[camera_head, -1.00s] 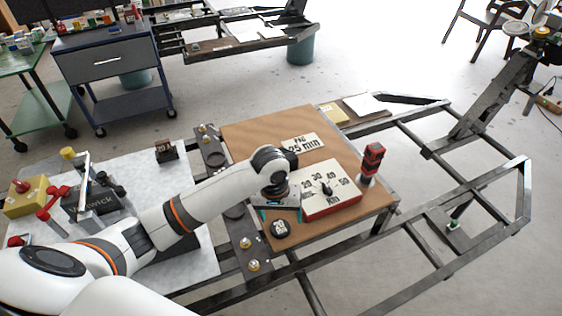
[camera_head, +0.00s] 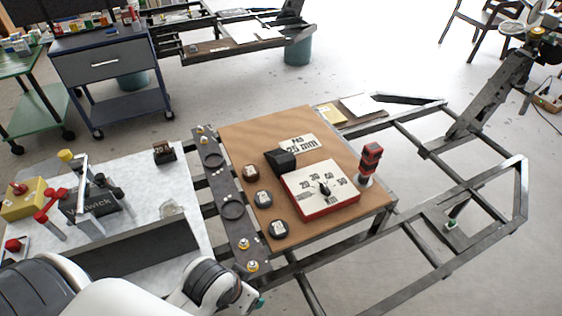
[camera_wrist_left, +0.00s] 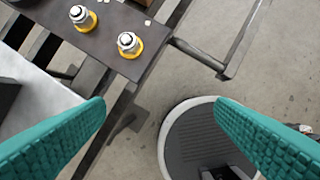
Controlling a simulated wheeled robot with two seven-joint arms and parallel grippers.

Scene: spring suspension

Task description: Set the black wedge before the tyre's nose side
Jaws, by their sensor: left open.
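A black block with a sloped, rounded top (camera_head: 281,160), which looks like the wedge, sits on the brown board (camera_head: 240,140). It touches or nearly touches the upper-left corner of the red-edged dial box (camera_head: 320,190). I cannot make out a tyre for certain. My left gripper is low in the head view, where only a green fingertip (camera_head: 259,303) shows. In the left wrist view its two green fingers (camera_wrist_left: 160,102) stand wide apart with nothing held. It is well away from the black block. My right gripper is not in view.
Several small labelled blocks (camera_head: 263,199) line the board's left side. A red and black upright piece (camera_head: 370,160) stands right of the dial box. A dark strip with yellow-ringed bolts (camera_head: 243,244) lies left of the board. Dark metal rails (camera_head: 440,265) frame the right.

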